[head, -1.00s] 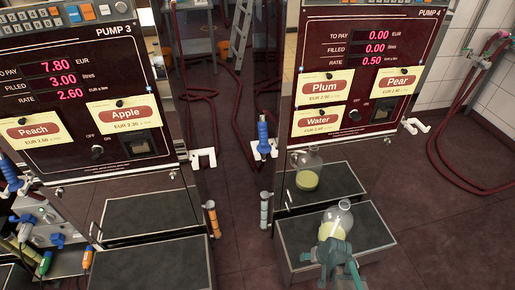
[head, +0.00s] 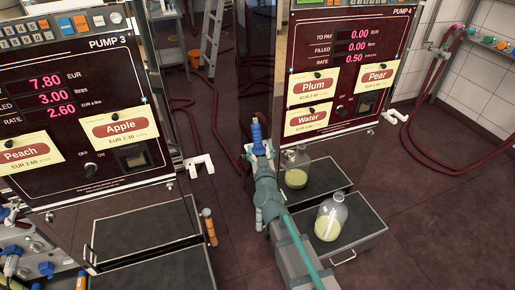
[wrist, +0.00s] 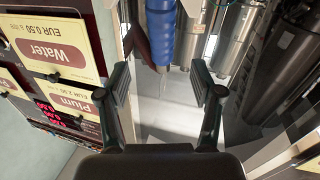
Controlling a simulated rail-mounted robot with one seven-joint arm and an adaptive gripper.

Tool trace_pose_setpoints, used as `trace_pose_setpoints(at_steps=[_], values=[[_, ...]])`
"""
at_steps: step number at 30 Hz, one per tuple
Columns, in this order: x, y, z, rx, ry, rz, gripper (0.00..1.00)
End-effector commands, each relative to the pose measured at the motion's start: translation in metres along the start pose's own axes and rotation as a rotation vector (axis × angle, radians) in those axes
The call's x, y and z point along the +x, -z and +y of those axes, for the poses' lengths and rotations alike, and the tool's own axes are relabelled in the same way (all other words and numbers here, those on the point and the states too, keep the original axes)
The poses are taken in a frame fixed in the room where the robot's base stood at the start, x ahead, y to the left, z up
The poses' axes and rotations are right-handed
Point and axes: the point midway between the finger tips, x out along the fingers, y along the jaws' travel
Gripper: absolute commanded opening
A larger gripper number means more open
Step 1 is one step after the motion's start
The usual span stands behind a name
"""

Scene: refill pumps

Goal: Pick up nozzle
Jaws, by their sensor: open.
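The blue nozzle (head: 257,136) hangs upright at the left side of pump 4. Its ribbed blue grip (wrist: 161,32) shows at the top of the wrist view, between the lines of the two fingers but beyond their tips. My gripper (head: 258,152) is at the nozzle's lower end in the head view. In the wrist view my gripper (wrist: 163,82) is open, with one finger on each side and nothing between them. I cannot tell whether a finger touches the nozzle. The nozzle's lower part is hidden behind my gripper in the head view.
Pump 4 (head: 330,88) is close on the right, with a Water label (wrist: 55,50) beside the left finger. Two glass bottles with yellowish liquid, one front (head: 330,220) and one back (head: 297,170), stand on its trays. Pump 3 (head: 75,110) stands left. A ladder (head: 212,35) is behind.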

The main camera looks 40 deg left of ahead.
Motion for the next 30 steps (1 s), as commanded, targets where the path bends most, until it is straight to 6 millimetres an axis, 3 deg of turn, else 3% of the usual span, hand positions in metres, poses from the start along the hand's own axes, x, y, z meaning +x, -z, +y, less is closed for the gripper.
trace_pose_setpoints(at_steps=[6, 14, 22, 30], values=[[0.035, -0.001, 0.0, 0.002, 0.0, -0.001, 0.66], [0.05, 0.0, -0.001, 0.002, 0.001, -0.002, 0.66], [0.087, 0.002, -0.003, 0.001, 0.002, -0.002, 0.66], [0.094, 0.001, -0.003, 0.001, 0.002, -0.002, 0.66]])
